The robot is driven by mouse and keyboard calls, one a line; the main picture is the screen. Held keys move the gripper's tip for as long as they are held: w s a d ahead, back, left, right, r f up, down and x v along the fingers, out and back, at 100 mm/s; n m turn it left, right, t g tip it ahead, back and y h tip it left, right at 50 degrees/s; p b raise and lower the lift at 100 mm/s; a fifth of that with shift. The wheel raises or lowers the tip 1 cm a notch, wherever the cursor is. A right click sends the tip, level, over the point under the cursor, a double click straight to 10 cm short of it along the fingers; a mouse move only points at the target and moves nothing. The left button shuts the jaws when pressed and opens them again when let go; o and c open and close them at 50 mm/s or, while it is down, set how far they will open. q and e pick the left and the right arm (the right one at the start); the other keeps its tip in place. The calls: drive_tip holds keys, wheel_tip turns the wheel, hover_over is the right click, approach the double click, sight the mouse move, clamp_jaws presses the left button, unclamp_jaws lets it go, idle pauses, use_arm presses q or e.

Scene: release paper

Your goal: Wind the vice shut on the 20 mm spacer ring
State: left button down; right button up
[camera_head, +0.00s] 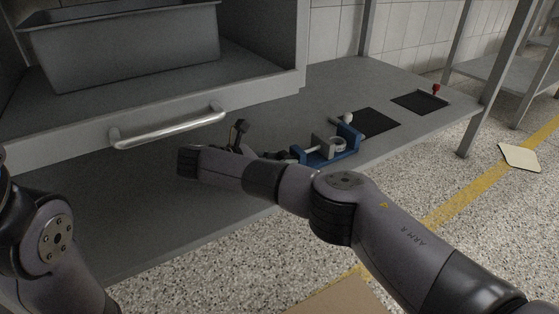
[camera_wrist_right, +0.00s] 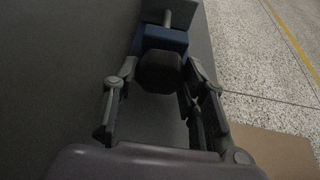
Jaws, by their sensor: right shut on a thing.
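The blue vice (camera_head: 345,152) stands on the grey bench, with a grey jaw block (camera_head: 322,146) on it. A pale ring-like part, apparently the spacer ring (camera_head: 338,143), sits between its jaws; its contact with both jaws is too small to tell. My right gripper (camera_head: 262,150) is at the vice's left end, partly hidden by my own wrist. In the right wrist view its fingers are shut on the vice's black knob (camera_wrist_right: 160,72), with the blue vice body (camera_wrist_right: 165,38) just beyond. My left arm shows at the lower left, its gripper out of view.
A grey bin (camera_head: 130,50) stands on a raised shelf with a bar handle (camera_head: 168,128) at its front. Two dark mats (camera_head: 378,122) (camera_head: 420,102) lie right of the vice, near a small red-topped item (camera_head: 435,89). The bench's front edge is close to the vice.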

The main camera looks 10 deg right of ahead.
drive_tip(key=shift+m+t+p, duration=0.3)
drive_tip(key=shift+m+t, duration=0.1)
drive_tip(key=o, duration=1.1)
drive_tip(key=shift+o, duration=0.2)
drive_tip(key=v, duration=1.2)
drive_tip(key=shift+d+r, duration=0.1)
drive_tip(key=shift+r, duration=0.1)
